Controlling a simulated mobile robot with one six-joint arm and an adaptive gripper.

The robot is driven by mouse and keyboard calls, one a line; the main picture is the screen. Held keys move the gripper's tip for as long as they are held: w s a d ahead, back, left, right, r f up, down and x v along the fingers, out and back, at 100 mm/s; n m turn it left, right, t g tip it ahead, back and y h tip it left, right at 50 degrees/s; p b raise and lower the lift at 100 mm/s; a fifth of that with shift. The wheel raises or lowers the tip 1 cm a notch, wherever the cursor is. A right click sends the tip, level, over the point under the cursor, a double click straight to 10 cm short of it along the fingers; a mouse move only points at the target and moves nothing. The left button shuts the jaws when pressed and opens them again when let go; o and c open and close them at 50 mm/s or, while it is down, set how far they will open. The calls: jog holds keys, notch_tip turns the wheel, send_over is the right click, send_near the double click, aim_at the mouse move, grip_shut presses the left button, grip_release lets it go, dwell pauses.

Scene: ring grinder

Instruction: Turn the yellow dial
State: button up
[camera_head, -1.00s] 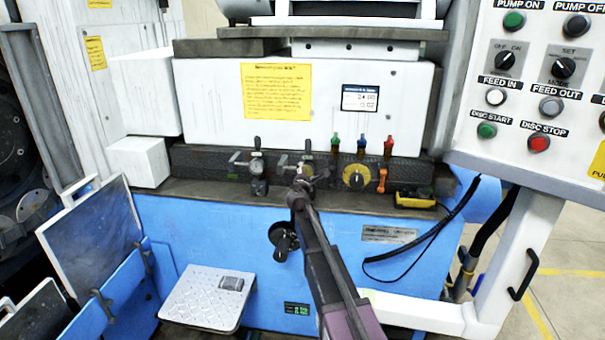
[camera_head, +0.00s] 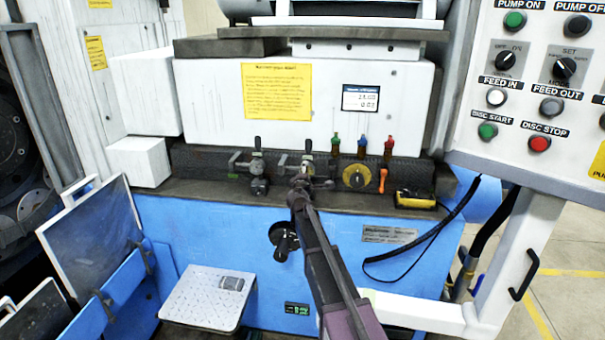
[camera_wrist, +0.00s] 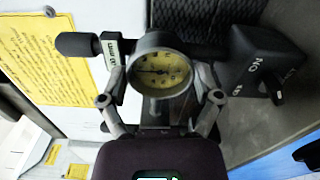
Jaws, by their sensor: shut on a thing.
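A yellow-faced dial gauge (camera_wrist: 161,71) with a thin needle and a round metal rim sits at the centre of the wrist view. My gripper (camera_wrist: 162,90) is shut on this gauge, one finger at each side of its rim. In the head view my gripper (camera_head: 301,183) is at the second clamp-like stand on the ledge, and it hides the gauge's face. A separate round yellow dial (camera_head: 357,178) with a dark centre is on the ledge a little to the right of my gripper, apart from it.
A black knob (camera_wrist: 76,45) and a black block (camera_wrist: 262,66) flank the gauge. Another stand (camera_head: 258,172) is to the left. Green, blue and red-topped pieces (camera_head: 362,146) stand behind the yellow dial. A yellow-black device (camera_head: 415,199) lies right. A control panel (camera_head: 550,90) overhangs at right.

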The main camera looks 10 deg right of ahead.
jog(key=shift+w+a, duration=0.1)
jog(key=shift+a, duration=0.05)
jog(key=o, duration=0.9)
jog(key=shift+s, duration=0.3)
jog(key=v, duration=1.1)
jog(key=shift+s+a, duration=0.15)
jog(key=shift+s, duration=0.1)
